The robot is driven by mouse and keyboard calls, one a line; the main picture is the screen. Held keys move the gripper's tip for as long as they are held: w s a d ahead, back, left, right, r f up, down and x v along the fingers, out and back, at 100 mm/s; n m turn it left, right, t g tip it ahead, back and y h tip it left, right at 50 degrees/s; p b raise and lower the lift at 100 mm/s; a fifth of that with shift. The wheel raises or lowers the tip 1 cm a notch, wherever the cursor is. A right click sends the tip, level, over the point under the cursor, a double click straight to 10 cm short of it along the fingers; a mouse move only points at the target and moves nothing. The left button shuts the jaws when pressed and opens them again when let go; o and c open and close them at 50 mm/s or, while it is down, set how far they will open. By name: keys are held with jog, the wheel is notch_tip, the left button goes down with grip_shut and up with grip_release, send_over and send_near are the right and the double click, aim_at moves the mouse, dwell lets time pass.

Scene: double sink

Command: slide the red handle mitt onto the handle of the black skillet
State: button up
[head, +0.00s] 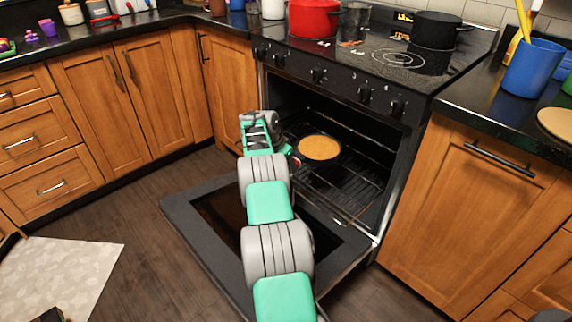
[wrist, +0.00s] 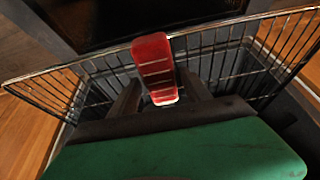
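The black skillet (head: 336,157) sits on a rack inside the open oven, with a round orange-brown food (head: 319,148) filling it. Its handle is not clearly visible and seems hidden behind my arm. The red handle mitt (wrist: 153,62) is between the dark fingers of my gripper (wrist: 160,86), which appear shut on its lower end. The mitt points away from the gripper over the rack wires. In the head view only a small red patch of the mitt (head: 296,161) shows, left of the skillet. The wrist view does not show the skillet.
The oven door (head: 190,205) is folded down below my arm. The wire rack (head: 345,190) has free room in front of the skillet. A red pot (head: 313,18) and a black pot (head: 436,28) stand on the stovetop above. Wooden cabinets flank the oven.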

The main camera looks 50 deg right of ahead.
jog(key=shift+o, duration=1)
jog(key=p+v, duration=0.2)
jog(key=v, duration=0.6)
jog(key=w+a+r+n+t+y+p, duration=0.15)
jog(key=a+r+n+p, duration=0.95)
jog(key=a+r, duration=1.45)
jog(key=s+a+r+n+t+y+p, duration=0.1)
jog(key=s+a+r+n+p, duration=0.1)
jog(key=s+a+r+p, duration=0.4)
jog(key=s+a+r+n+t+y+p, duration=0.1)
jog(key=s+a+r+p, duration=0.2)
jog(key=a, duration=0.5)
jog(key=s+a+r+n+y+p, duration=0.1)
jog(key=s+a+n+p, duration=0.4)
jog(key=s+a, duration=0.5)
jog(key=shift+s+a+r, duration=0.4)
jog(key=shift+a+r, duration=0.1)
jog(key=shift+a, duration=0.1)
